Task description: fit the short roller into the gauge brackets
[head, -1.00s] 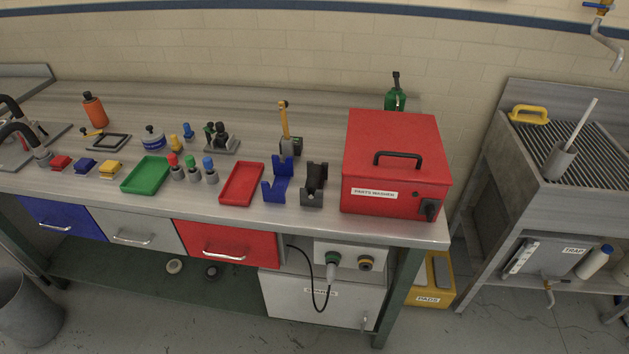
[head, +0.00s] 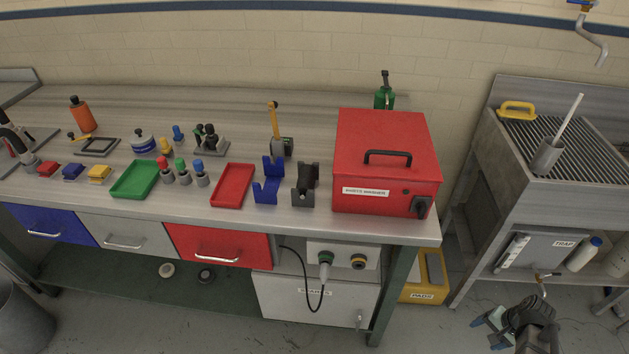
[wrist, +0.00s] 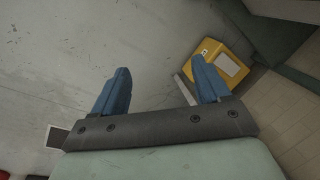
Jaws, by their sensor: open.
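A blue bracket piece (head: 267,188) with raised ends stands near the bench's front edge, left of the red parts washer. A dark grey bracket piece (head: 303,194) stands just right of it, with a dark rounded part at its back; I cannot tell whether that is a roller. I cannot make out the short roller for sure. My gripper (head: 490,330) is at the lower right, beyond the bench's right end, low in front of the sink stand and far from the brackets. In the wrist view, its blue fingers (wrist: 160,88) are apart with nothing between them.
The red parts washer (head: 385,150) stands at the bench's right end. A red tray (head: 232,186), a green tray (head: 134,181) and several small colour-topped items fill the front left. A yellow bin (head: 427,276) is on the floor between bench and sink stand (head: 560,200).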

